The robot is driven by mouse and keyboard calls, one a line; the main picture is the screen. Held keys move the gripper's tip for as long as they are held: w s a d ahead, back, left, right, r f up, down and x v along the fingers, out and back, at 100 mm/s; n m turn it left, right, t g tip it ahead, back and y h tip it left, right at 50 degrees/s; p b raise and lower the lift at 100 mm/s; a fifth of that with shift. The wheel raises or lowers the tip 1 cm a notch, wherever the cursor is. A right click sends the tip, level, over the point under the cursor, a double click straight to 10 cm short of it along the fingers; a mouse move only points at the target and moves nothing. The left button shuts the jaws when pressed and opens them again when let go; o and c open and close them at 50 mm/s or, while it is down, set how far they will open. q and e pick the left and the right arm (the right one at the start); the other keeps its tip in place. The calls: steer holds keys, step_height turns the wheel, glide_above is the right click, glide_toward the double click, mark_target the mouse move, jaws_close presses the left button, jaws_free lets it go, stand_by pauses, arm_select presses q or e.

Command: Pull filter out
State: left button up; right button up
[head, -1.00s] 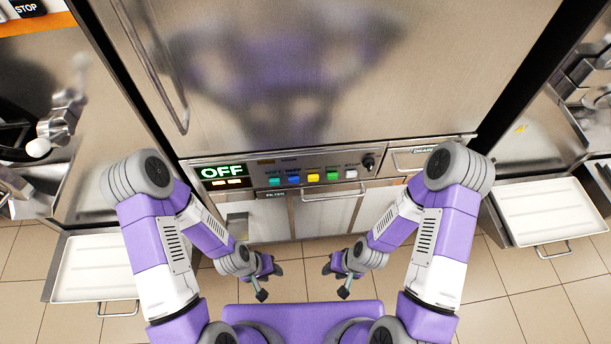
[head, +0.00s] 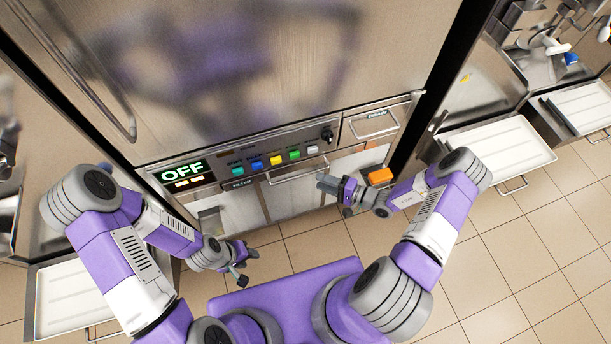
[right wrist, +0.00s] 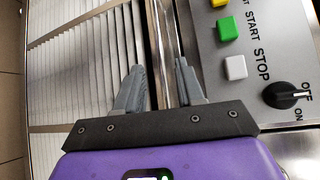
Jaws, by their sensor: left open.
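The freezer's lower front has a panel marked FILTER (head: 238,185) at its left end. Slatted metal of the filter (right wrist: 85,60) shows on the left of the right wrist view. A bar handle (head: 297,174) runs along the top of the lower front. My right gripper (head: 325,183) is at the handle's right end. In the right wrist view my right gripper (right wrist: 160,80) is open, its fingers apart with a metal bar edge between them; contact cannot be told. My left gripper (head: 242,264) is open and empty, low in front of the freezer, away from the handle.
The control panel (head: 265,162), with coloured buttons and an OFF display, lies just above the handle. A drawer (head: 370,122) is at its right. An orange block (head: 380,175) shows beside my right wrist. White trays (head: 500,148) stand out at the sides. The tiled floor in front is clear.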

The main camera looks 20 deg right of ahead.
steer(key=b+x, duration=0.1)
steer(key=x, duration=0.6)
steer(key=shift+c, duration=0.5)
jaws_close()
